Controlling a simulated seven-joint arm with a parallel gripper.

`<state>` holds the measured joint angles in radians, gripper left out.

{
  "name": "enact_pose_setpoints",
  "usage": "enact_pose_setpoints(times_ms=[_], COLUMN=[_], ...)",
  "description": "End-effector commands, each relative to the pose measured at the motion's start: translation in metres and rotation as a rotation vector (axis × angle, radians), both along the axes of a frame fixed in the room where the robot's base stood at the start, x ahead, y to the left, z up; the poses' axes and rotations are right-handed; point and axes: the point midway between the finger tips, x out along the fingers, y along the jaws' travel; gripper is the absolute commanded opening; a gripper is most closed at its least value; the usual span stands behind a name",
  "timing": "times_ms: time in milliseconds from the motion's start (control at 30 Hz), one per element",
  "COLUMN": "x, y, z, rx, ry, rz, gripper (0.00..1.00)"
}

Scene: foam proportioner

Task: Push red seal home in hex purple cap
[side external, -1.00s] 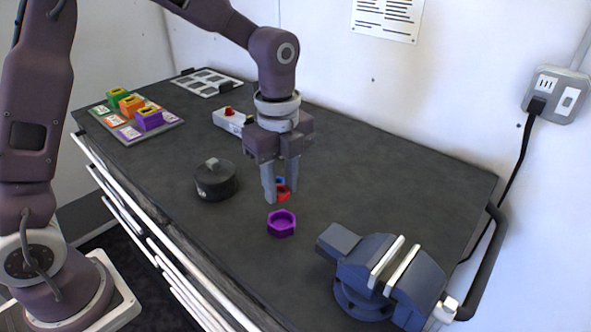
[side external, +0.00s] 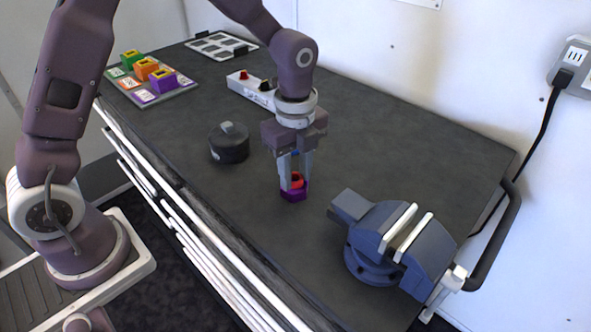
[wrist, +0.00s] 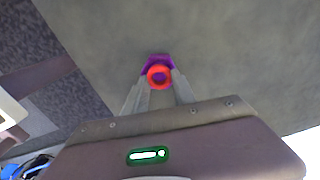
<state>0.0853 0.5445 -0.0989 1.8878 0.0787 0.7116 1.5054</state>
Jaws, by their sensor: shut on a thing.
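The purple hex cap (side external: 293,196) stands on the dark bench top, below my gripper. My gripper (side external: 296,182) points down with its fingers shut on the red seal (side external: 298,184). The seal is at the cap's top opening; I cannot tell how deep it sits. In the wrist view the red seal (wrist: 159,84) shows as a ring between the fingertips, with the purple cap (wrist: 158,59) just beyond it. The fingers hide part of the seal and cap in the side view.
A blue-grey vise (side external: 380,250) stands to the right of the cap. A black round container (side external: 229,148) is to the left. A small blue thing (side external: 295,153) shows behind the fingers. A box with buttons (side external: 252,88) and a tray of coloured blocks (side external: 182,92) are farther back.

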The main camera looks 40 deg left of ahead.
Motion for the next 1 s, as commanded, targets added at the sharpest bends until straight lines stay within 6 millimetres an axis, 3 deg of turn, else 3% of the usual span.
enact_pose_setpoints(times_ms=[267,300,400,600,700,1000], x=[0.0000,0.0000,0.0000,0.0000,0.0000,0.0000], y=[-0.0003,-0.0003,-0.0002,-0.0001,-0.0001,0.0000], z=[0.0002,0.0002,0.0002,0.0002,0.0002,0.0002], rx=[-0.001,-0.001,0.000,0.000,0.000,0.000], ry=[0.000,0.000,0.000,0.000,0.000,0.000], rz=[0.000,0.000,0.000,0.000,0.000,0.000], gripper=[0.00,0.39,0.57,0.57,0.71,0.71])
